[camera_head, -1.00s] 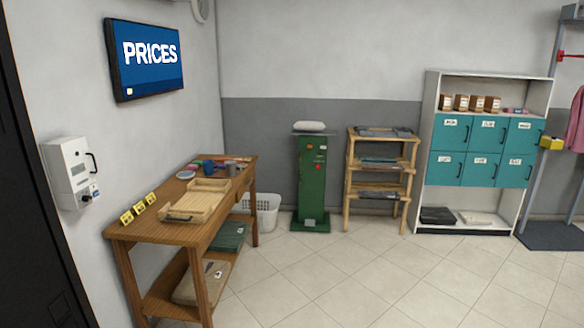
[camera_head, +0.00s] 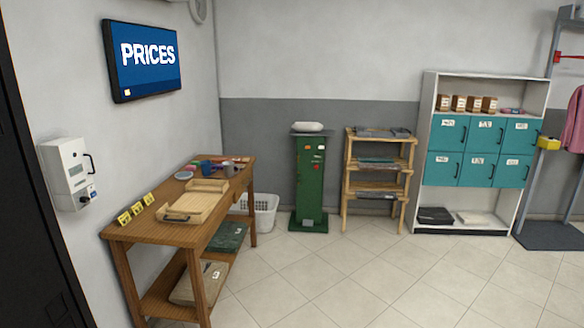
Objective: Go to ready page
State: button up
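A wall screen (camera_head: 147,60) hangs at the upper left and shows the word PRICES in white on blue. A small pale square sits at the lower left of its display. No page called "ready" shows on it. A white wall box (camera_head: 69,174) with a small display, a dark handle and a dark knob is mounted below and left of the screen. My gripper is not in this view.
A wooden table (camera_head: 160,232) with a tray (camera_head: 186,208) and yellow tags stands along the left wall. A laundry basket, green pedestal (camera_head: 310,182), wooden rack (camera_head: 378,150) and teal locker shelf (camera_head: 446,132) line the back. The tiled floor (camera_head: 370,280) is clear.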

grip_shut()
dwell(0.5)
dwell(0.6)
